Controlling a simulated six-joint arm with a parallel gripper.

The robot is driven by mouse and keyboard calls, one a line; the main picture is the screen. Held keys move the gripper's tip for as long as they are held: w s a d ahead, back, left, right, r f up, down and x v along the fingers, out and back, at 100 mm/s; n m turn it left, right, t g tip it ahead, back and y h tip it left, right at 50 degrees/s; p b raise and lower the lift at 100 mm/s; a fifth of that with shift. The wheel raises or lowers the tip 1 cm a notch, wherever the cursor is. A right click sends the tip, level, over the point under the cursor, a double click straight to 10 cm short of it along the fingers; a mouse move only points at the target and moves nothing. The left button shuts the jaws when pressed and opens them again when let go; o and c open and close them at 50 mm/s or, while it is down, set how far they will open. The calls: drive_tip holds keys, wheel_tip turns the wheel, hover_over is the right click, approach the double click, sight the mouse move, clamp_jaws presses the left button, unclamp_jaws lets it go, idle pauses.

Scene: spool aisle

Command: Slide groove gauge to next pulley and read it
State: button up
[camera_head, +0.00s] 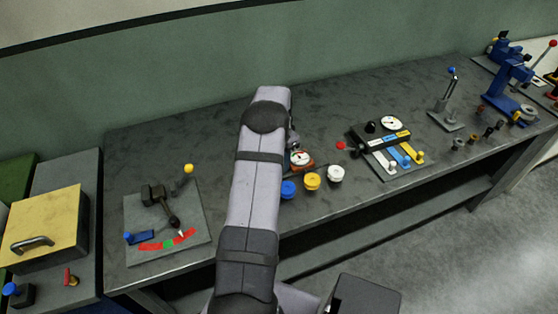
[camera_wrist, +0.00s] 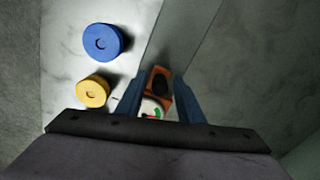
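An orange gauge (camera_head: 301,164) with a round white dial shows just right of my arm in the camera_head view, on the bench behind a row of small round pulleys: blue (camera_head: 288,190), yellow (camera_head: 312,181) and white (camera_head: 336,173). In the wrist view the orange gauge (camera_wrist: 159,74) lies between the two blue fingers of my gripper (camera_wrist: 157,88). Its dial shows green and red marks; the reading is too small to make out. Whether the fingers touch it is unclear. The blue pulley (camera_wrist: 103,42) and yellow pulley (camera_wrist: 93,91) stand left of the gripper.
A red-knobbed unit with a dial and coloured slides (camera_head: 388,150) stands right of the pulleys. A grey plate (camera_head: 195,212) with a lever and a red-green scale lies left of my arm. Blue stands (camera_head: 510,88) are at the far right. The bench front edge is near the pulleys.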

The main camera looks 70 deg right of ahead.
idle(0.3)
drive_tip(key=shift+r+b, duration=1.2)
drive_tip(key=shift+r, duration=2.5)
drive_tip(key=shift+w+a, duration=0.2)
drive_tip(key=shift+w, duration=0.1)
drive_tip(key=w+a+r+n, duration=0.2)
drive_tip(key=w+a+n, duration=0.3)
drive_tip(key=w+a, duration=0.5)
drive_tip(key=w+a+r+n, duration=0.1)
drive_tip(key=w+a+n, duration=0.5)
drive_tip(key=a, duration=0.8)
drive_tip(key=s+a+n, duration=0.2)
drive_tip(key=a+n, duration=0.4)
drive_tip(key=a, duration=1)
drive_tip(key=s+a+f+n, duration=0.2)
drive_tip(key=s+a+n, duration=0.5)
drive_tip(key=a, duration=0.4)
drive_tip(key=shift+s+a, duration=0.4)
drive_tip(key=shift+s, duration=0.4)
